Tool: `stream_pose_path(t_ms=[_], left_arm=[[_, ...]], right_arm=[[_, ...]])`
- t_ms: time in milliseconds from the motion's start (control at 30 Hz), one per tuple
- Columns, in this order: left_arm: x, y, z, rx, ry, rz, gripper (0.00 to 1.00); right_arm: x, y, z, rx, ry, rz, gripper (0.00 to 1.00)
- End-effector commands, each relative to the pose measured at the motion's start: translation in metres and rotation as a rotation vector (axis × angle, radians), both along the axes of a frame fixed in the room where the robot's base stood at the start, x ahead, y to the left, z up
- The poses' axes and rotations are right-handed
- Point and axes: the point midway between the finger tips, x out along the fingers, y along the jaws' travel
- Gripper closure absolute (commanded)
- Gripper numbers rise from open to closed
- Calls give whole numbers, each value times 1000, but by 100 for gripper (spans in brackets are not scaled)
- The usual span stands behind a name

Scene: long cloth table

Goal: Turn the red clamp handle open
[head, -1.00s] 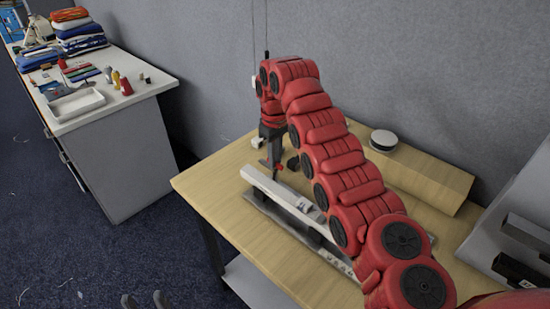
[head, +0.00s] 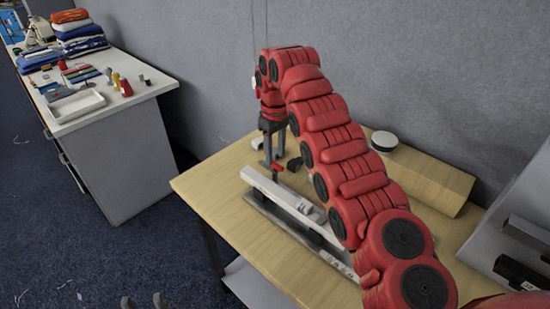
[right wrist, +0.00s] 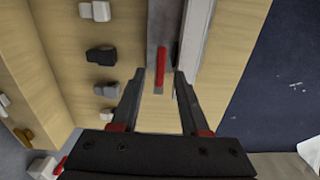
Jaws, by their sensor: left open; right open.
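The red clamp handle (head: 277,168) stands at the far end of a long metal fixture with a pale rail (head: 285,194) on the wooden table. In the right wrist view the handle (right wrist: 161,66) is a narrow red bar beside the rail, just beyond and between the fingertips. My right gripper (head: 273,158) points down over it, open; its fingers (right wrist: 162,72) are apart with nothing between them. I cannot tell from the pictures whether a finger touches the handle. My left gripper (head: 144,302) shows only its two fingertips at the bottom edge, apart and empty, away from the table.
A dark knob-like piece (head: 294,164) lies beside the handle. A wooden box (head: 425,180) and a white-topped round item (head: 384,140) stand behind my right arm. A grey wall (head: 190,60) is close behind. A white side table (head: 120,115) with small items is at the left.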

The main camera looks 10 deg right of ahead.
Motion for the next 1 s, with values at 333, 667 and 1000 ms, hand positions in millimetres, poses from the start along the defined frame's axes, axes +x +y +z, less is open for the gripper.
stream_pose_path(t_ms=[333,667,1000], left_arm=[[0,0,39,0,0,0,50],[0,0,97,0,0,0,50],[0,0,111,0,0,0,50]], right_arm=[[0,3,79,4,-2,2,55],[0,0,137,1,0,0,55],[0,0,150,1,0,0,55]])
